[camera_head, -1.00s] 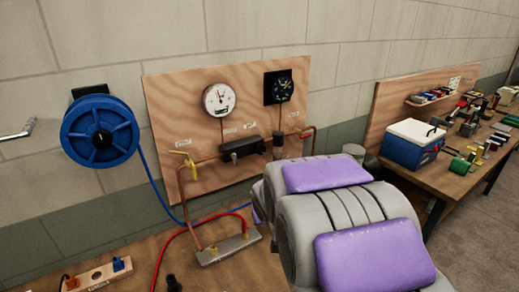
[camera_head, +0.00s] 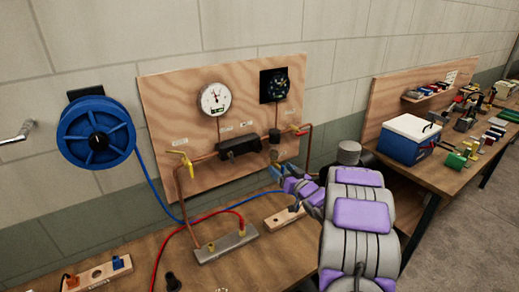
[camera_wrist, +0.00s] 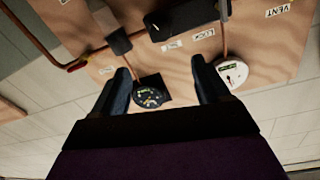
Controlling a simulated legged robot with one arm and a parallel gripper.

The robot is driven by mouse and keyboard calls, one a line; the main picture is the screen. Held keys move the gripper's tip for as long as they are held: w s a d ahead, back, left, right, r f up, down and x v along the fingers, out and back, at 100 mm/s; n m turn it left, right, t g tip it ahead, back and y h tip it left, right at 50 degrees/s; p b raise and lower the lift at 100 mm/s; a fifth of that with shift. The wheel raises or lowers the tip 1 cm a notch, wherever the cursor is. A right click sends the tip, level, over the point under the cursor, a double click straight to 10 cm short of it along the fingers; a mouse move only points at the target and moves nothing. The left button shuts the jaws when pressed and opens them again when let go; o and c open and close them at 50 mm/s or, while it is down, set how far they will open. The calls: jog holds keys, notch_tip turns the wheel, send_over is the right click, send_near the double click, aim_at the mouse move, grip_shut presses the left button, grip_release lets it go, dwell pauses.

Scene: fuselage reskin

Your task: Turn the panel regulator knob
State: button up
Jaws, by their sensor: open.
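The regulator knob (camera_head: 275,137) looks like a small dark cylinder on the copper line, below the square black gauge (camera_head: 276,85) on the plywood panel (camera_head: 180,110). My gripper (camera_head: 281,182) is below and slightly right of it, apart from it. In the wrist view the panel appears upside down. My gripper (camera_wrist: 160,64) is open there, with the black gauge (camera_wrist: 152,93) seen between its fingers. A grey cylinder, likely the knob (camera_wrist: 118,40), shows beyond the left fingertip. Nothing is held.
A black block (camera_head: 240,147), a white gauge (camera_head: 215,99) and a yellow valve handle (camera_head: 183,160) share the panel. A blue hose reel (camera_head: 97,133) hangs at left. A blue-white cooler (camera_head: 405,140) stands right.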

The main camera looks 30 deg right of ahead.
aim_at(259, 148)
jog(key=w+b, duration=0.1)
jog(key=w, duration=1.6)
jog(key=shift+w+d, duration=0.1)
jog(key=shift+w, duration=0.05)
jog(key=shift+c, duration=0.2)
jog(key=c, duration=1)
